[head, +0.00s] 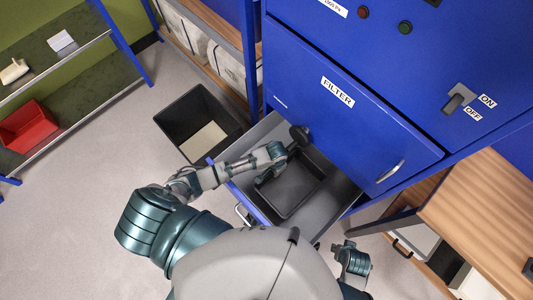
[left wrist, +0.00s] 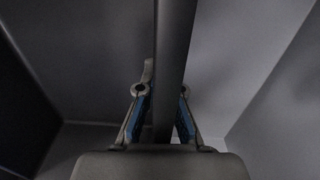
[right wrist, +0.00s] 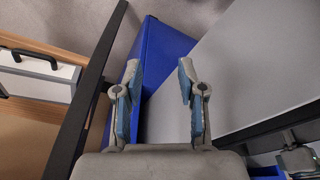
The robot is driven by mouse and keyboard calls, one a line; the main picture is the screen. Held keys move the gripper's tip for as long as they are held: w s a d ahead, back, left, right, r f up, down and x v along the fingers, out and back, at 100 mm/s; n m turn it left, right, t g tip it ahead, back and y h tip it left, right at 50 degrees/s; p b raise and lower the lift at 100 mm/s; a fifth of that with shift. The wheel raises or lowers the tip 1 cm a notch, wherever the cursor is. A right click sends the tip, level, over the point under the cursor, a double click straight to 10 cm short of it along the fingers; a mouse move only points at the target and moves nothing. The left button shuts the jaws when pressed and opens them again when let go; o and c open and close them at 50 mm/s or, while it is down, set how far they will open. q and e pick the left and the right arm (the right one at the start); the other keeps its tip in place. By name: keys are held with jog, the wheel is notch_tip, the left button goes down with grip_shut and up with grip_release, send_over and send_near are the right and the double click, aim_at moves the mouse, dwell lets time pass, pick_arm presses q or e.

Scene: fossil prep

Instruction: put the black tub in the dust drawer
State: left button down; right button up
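The black tub (head: 290,196) is inside the open grey dust drawer (head: 334,207), below the blue filter cabinet. I cannot tell whether the tub rests flat on the drawer floor. My left gripper (head: 266,179) is at the tub's left side. In the left wrist view the fingers of my left gripper (left wrist: 163,108) are closed on both sides of the tub's dark wall (left wrist: 174,50). My right gripper (right wrist: 160,85) is open and empty, with the drawer's blue front (right wrist: 158,62) and grey interior beyond it. My body hides part of the drawer front.
A black bin (head: 172,118) stands on the floor left of the drawer. The filter door (head: 340,125) is shut above it. A wooden bench (head: 490,205) is at the right. A shelf with a red bin (head: 28,127) is at the far left. Open floor lies between.

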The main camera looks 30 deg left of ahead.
pick_arm(q)
jog(key=w+a, duration=0.1)
jog(key=a, duration=0.1)
jog(key=w+a+b, duration=0.1)
jog(key=a, duration=0.2)
jog(key=w+a, duration=0.2)
jog(key=shift+a+f, duration=0.15)
jog(key=shift+f, duration=0.25)
notch_tip(320, 180, down, 4)
jog(key=shift+r+b, duration=0.25)
jog(key=shift+b, duration=0.7)
jog(key=shift+a, duration=0.1)
pick_arm(e)
jog(key=w+a+r+t, duration=0.1)
jog(key=w+r+t, duration=0.2)
jog(key=w+r, duration=0.2)
jog(key=shift+a+y, duration=0.3)
jog(key=shift+y, duration=0.1)
pick_arm(q)
jog(key=c, duration=1.3)
grip_release()
jog(key=shift+f, duration=0.1)
jog(key=shift+c, duration=0.2)
